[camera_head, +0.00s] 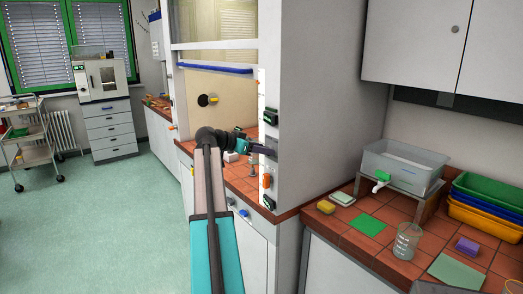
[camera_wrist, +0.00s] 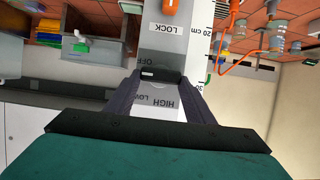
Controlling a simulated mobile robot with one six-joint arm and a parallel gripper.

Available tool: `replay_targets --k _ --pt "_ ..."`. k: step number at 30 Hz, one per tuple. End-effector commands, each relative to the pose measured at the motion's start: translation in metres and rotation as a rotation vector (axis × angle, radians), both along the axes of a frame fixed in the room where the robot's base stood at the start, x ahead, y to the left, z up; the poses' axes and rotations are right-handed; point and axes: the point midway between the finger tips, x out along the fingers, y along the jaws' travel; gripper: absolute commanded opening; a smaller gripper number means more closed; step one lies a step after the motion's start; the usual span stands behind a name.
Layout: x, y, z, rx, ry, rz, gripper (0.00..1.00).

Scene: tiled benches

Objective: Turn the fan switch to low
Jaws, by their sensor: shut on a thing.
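The fan switch (camera_wrist: 162,76) is a dark knob on a pale panel (camera_wrist: 150,40), seen upside down in the wrist view. A short white mark shows at the knob's left end. The label OFF lies just above it in the picture; HIGH and Low lie below it, between my fingers. I cannot tell for sure which label the mark points at. My gripper (camera_wrist: 162,82) is shut on the knob, one finger at each side. In the head view my gripper (camera_head: 266,152) reaches the front post of the fume hood (camera_head: 262,95), and hides the knob there.
An orange lever (camera_wrist: 171,6) sits by the LOCK label on the same panel. The right-hand bench holds a glass beaker (camera_head: 407,242), a clear tub (camera_head: 400,165) on a stand, and stacked trays (camera_head: 487,200). The floor (camera_head: 110,220) at left is clear.

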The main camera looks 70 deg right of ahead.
Motion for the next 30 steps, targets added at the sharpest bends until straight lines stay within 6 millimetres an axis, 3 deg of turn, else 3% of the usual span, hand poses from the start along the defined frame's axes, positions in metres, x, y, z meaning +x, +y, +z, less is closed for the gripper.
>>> replay_targets --k 14,30 --pt "0.0045 -0.0047 -0.001 0.064 0.096 0.0 0.26" --pt "0.0104 -0.0091 -0.002 0.291 0.456 0.002 0.26"
